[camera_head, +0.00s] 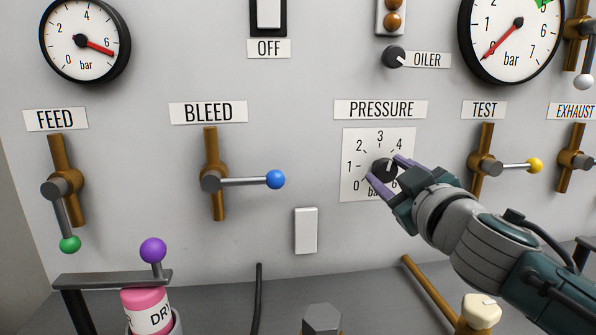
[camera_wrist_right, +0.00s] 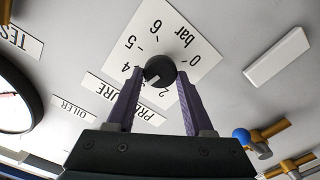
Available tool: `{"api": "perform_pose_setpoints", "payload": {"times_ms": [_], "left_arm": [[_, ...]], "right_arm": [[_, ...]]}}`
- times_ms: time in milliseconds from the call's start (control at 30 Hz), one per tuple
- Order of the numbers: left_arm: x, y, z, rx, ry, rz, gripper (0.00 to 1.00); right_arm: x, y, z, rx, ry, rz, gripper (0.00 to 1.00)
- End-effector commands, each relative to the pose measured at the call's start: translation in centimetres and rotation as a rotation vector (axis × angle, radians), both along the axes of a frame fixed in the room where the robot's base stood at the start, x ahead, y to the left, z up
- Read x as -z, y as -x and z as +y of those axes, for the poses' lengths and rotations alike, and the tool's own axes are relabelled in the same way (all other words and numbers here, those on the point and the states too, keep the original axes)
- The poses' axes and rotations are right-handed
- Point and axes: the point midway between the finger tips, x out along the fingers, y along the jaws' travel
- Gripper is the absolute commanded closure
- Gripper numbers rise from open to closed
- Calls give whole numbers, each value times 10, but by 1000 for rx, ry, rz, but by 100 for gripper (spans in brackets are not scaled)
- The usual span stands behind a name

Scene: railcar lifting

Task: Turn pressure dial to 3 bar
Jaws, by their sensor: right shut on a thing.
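The pressure dial is a dark round knob (camera_head: 383,169) on a white scale plate (camera_head: 350,190) marked 0 to 6 bar, under the PRESSURE label (camera_head: 380,109). My right gripper (camera_head: 385,170) has its purple fingers closed on the knob from both sides. In the right wrist view the knob (camera_wrist_right: 160,70) sits between the two fingertips (camera_wrist_right: 159,76). Its pale mark points between 2 and 4, near where 3 lies; the 3 is hard to see there. In the head view, the gripper covers the plate's lower right. My left gripper is not in view.
The TEST valve (camera_head: 486,166) with its yellow-knobbed lever stands right of the dial, near my right arm. The BLEED valve (camera_head: 211,180) is to the left. The OILER knob (camera_head: 394,57) is above. The large gauge's (camera_head: 510,35) needle points near 0.

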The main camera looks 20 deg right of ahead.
Motion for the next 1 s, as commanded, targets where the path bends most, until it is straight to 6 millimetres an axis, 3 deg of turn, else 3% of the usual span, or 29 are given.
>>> {"api": "perform_pose_setpoints", "payload": {"times_ms": [400,900,933,1000], "left_arm": [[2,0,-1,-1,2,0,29],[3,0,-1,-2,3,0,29],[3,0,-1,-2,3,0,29],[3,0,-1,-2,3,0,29]], "right_arm": [[0,0,1,-1,175,41,100],[0,0,1,0,196,46,100],[0,0,1,0,195,45,47],[0,0,1,0,195,45,39]]}}
